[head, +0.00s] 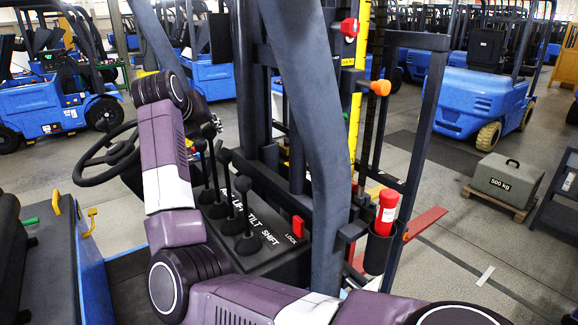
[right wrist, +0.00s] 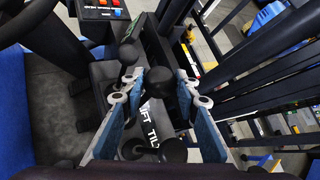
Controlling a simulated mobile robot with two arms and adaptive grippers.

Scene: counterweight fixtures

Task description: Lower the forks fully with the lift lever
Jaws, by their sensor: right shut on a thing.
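A row of several black-knobbed levers stands on the truck's dark console (head: 270,235), beside white lettering that includes LIFT, TILT and SHIFT. My right gripper (head: 210,130) is at the far end of this row, partly hidden by my arm. In the right wrist view my right gripper (right wrist: 162,92) has its fingers on either side of a black lever knob (right wrist: 160,77). It is shut on this knob, which appears to be the lift lever's; the lettering below it is partly covered. The forks cannot be clearly made out. My left gripper is not in view.
A red LOCK button (head: 298,226) sits on the console. A steering wheel (head: 106,155) is at left, and mast uprights and a yellow strip (head: 357,110) rise at right. A grey 500 kg weight (head: 502,178) stands on a pallet. Other blue forklifts are behind.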

